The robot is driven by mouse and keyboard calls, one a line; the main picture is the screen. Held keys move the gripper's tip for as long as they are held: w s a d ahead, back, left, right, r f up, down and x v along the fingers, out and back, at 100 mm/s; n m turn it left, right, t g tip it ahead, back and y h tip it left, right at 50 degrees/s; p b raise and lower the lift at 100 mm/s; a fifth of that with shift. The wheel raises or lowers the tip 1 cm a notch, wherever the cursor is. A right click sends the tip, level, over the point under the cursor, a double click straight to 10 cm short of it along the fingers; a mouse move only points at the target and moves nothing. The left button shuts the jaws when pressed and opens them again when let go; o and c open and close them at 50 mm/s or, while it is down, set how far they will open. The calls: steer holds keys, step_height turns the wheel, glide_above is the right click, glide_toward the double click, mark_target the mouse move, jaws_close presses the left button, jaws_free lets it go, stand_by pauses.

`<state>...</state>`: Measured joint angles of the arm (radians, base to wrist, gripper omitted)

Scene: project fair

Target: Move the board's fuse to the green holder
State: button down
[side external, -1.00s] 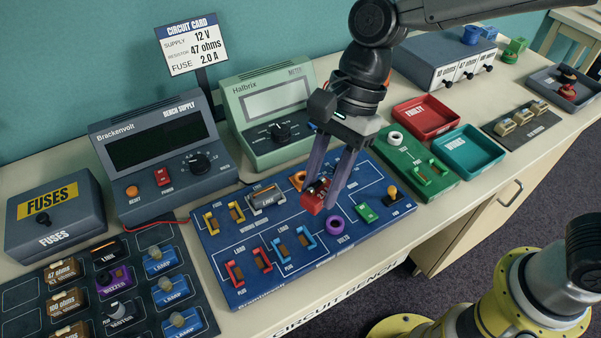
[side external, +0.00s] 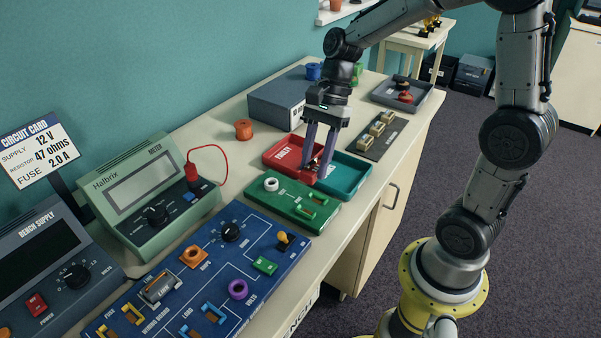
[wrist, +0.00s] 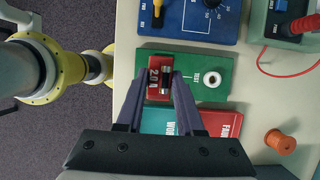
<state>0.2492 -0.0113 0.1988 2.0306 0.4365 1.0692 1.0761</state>
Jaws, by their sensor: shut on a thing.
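My gripper (side external: 316,178) is shut on a red fuse marked 2.0 A, seen clearly in the wrist view (wrist: 153,88). In the side view the fuse is mostly hidden by the fingers. The gripper is near the inner edge of the green board (side external: 270,190), beside the two trays. Green holder clips (side external: 316,199) stand on that board, just nearer the camera than the fingertips. In the wrist view the fuse is over the green board (wrist: 195,62) and hides what lies under it. The blue wiring board (side external: 205,290) lies to the left.
A red tray (side external: 270,158) and a teal tray (side external: 350,185) adjoin the green board. A white ring (side external: 271,184) sits on the green board. The green meter (side external: 125,170) has a red lead. An orange spool (side external: 243,130) stands behind the trays.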

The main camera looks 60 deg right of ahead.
glide_above(310, 209)
steer(key=d, duration=0.2)
steer(key=shift+a+f, duration=0.15)
steer(key=shift+f, duration=1.75)
steer(key=shift+a+f, duration=0.1)
steer(key=shift+f, duration=1.75)
steer(key=shift+f, duration=0.7)
jaws_free()
steer(key=shift+r, duration=0.1)
steer(key=shift+r, duration=3.9)
